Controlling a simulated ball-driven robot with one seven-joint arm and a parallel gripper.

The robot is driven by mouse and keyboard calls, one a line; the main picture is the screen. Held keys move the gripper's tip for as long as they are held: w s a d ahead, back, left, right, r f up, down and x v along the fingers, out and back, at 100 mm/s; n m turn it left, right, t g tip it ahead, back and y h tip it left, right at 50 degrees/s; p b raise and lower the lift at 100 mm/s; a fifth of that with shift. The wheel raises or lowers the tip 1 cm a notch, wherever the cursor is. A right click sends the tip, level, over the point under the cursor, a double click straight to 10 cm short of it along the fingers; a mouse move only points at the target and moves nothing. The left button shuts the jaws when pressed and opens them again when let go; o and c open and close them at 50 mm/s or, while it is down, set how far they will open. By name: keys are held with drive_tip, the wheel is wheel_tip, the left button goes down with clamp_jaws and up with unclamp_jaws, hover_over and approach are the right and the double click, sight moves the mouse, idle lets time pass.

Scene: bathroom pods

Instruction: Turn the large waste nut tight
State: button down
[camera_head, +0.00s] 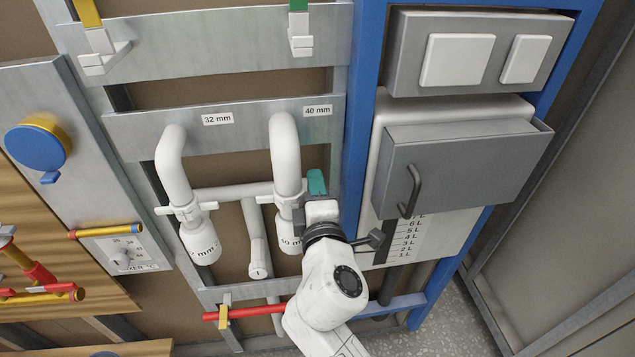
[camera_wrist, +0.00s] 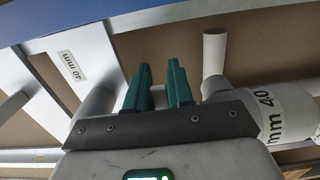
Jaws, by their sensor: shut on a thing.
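The large waste nut (camera_head: 287,204) is a white winged collar low on the white pipe under the 40 mm label. My gripper (camera_head: 317,182) reaches up from below, just right of it, with teal fingers. In the wrist view my gripper (camera_wrist: 160,76) has its two fingers a small gap apart. A pale piece (camera_wrist: 158,98) shows between them, which appears to be a wing of the nut. The palm hides most of the nut there. The 40 mm cup (camera_wrist: 275,115) lies right of the fingers. How tight the nut is cannot be told.
The smaller 32 mm waste nut (camera_head: 187,209) sits to the left. A white cross pipe (camera_head: 232,192) runs between the two pipes. A blue frame post (camera_head: 356,150) stands close right of my gripper. A grey box (camera_head: 455,170) with a handle is further right.

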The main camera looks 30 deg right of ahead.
drive_tip(key=shift+w+n+y, duration=0.15)
drive_tip(key=shift+n+y, duration=0.15)
drive_tip(key=shift+y, duration=0.2)
drive_tip(key=c, duration=1.1)
unclamp_jaws()
drive_tip(key=shift+b+v, duration=1)
drive_tip(key=shift+v, duration=4.45)
drive_tip(key=shift+f, duration=0.15)
